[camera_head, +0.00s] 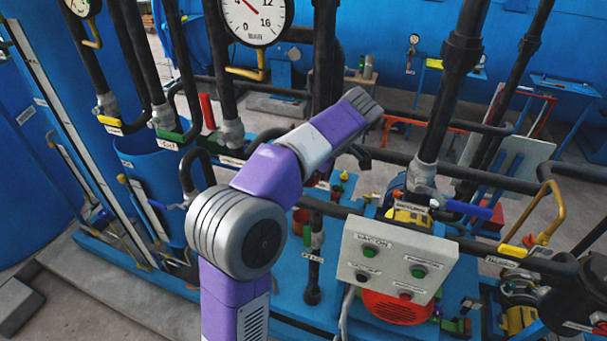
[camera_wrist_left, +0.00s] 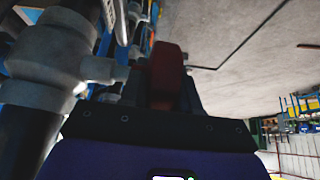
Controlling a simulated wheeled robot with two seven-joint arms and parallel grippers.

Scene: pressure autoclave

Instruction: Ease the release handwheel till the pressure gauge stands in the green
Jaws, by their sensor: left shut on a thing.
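A large round pressure gauge (camera_head: 262,22) with a white face stands at the top of the head view, partly cut off. Its red needle points up and left; no green shows on the visible part of the dial. In the left wrist view my left gripper (camera_wrist_left: 167,92) is shut on a red handle (camera_wrist_left: 167,66), held upright between the dark fingers. A grey pipe fitting (camera_wrist_left: 50,50) stands just left of it. In the head view my purple arm crosses the middle, and its fingers are hidden. I cannot make out a whole handwheel. My right gripper is not in view.
A grey button box (camera_head: 394,262) stands right of my arm. A red lever (camera_head: 207,111) and dark vertical pipes stand left of it. A yellow-handled valve (camera_head: 540,228) is at right. Pipes crowd the space; bare floor (camera_wrist_left: 235,40) shows in the left wrist view.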

